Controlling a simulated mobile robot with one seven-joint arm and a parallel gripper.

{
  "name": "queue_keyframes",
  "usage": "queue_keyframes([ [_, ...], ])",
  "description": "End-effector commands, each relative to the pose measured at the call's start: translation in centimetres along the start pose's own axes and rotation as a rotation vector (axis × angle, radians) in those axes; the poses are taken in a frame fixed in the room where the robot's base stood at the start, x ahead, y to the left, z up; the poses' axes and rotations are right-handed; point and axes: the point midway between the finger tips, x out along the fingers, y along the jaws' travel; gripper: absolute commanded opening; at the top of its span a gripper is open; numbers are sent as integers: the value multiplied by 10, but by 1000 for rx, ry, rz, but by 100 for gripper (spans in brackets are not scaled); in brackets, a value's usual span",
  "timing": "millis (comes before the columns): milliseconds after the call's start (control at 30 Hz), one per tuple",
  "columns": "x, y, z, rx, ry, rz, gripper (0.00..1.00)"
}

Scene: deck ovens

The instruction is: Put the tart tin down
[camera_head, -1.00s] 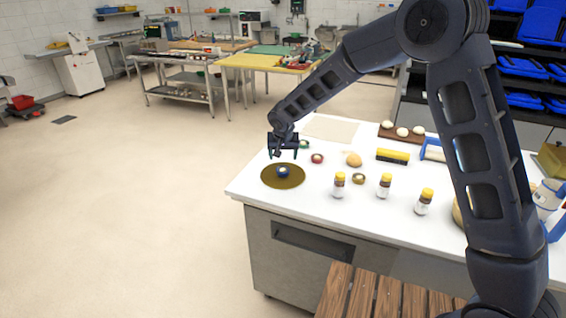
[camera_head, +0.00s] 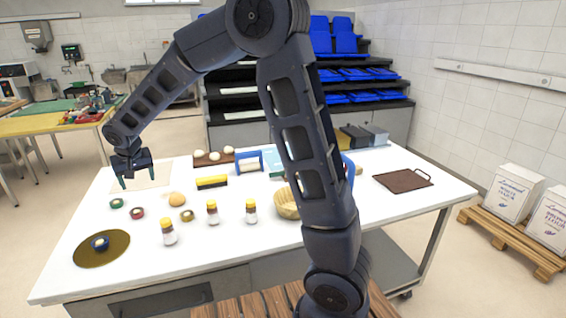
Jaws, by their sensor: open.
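Several small round tins with pale centres are on the white table. A blue one (camera_head: 100,243) sits on a round gold board (camera_head: 84,252) at the table's front left. A green one (camera_head: 116,203), a red one (camera_head: 137,212) and a brownish one (camera_head: 187,215) stand farther back; I cannot tell which is the tart tin. My gripper (camera_head: 137,182) is open and empty, fingers pointing down, in front of a pale sheet (camera_head: 160,176) in the picture and beyond the green and red tins. It appears clear of every tin.
The white table (camera_head: 330,240) also holds a dough ball (camera_head: 177,198), a yellow-black brush (camera_head: 211,182), several yellow-capped jars (camera_head: 212,212), a basket (camera_head: 287,203) and a dough board (camera_head: 213,158). A brown tray (camera_head: 403,179) lies at right. The front centre is bare.

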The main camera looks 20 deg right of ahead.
Motion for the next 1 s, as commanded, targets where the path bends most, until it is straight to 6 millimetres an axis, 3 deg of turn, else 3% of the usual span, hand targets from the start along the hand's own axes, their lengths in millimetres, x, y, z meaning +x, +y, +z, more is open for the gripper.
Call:
queue_keyframes([
  [33,-14,28,-2,19,4,8,72],
  [200,-54,109,7,61,-1,33,72],
  [500,-117,230,54,129,-9,66,72],
  [800,-169,317,131,194,-13,87,72],
  [1000,-195,355,192,235,-11,93,72],
])
